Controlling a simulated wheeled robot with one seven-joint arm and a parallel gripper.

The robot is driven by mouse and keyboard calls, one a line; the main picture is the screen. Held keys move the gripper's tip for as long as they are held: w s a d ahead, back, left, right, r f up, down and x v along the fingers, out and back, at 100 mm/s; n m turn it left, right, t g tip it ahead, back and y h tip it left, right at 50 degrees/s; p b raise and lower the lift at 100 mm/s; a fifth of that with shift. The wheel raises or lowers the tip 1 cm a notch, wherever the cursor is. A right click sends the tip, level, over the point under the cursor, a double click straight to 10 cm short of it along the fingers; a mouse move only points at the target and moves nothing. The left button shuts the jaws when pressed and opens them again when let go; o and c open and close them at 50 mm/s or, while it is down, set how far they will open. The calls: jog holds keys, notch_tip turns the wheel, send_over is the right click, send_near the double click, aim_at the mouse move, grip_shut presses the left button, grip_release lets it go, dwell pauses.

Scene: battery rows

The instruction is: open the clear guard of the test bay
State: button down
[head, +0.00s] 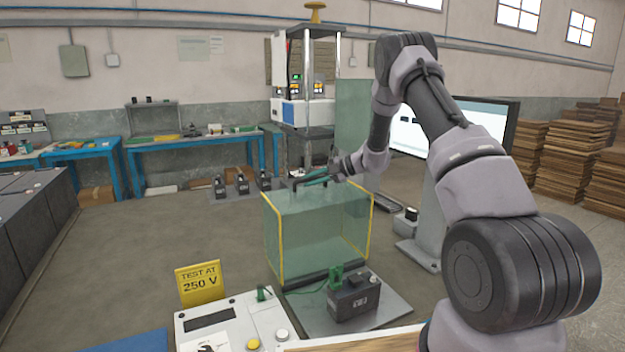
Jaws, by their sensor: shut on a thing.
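The clear guard (318,235) is a greenish see-through box with yellow edges, standing in the middle of the head view. A dark handle (296,184) shows at its top edge. My gripper (312,180) reaches in from the right at the guard's top and is shut on the handle; the fingers are small in the picture and partly hard to make out. A dark battery (354,297) with a green clip (336,275) sits on a grey plate (395,305) in front of the guard. I cannot tell how far the guard is raised or tilted.
A tester box (232,325) with buttons and a yellow "TEST AT 250 V" sign (198,283) stand at the front left. Several dark batteries (241,183) stand behind the guard. A monitor (480,125) is at the right. The floor to the left is open.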

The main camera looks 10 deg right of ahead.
jog(key=shift+w+a, duration=0.1)
jog(key=shift+w, duration=0.15)
jog(key=c, duration=0.8)
grip_release()
jog(key=shift+f, duration=0.1)
jog(key=shift+s, duration=0.1)
jog(key=v, duration=1)
jog(key=shift+d+r, duration=0.25)
jog(key=shift+d, duration=0.1)
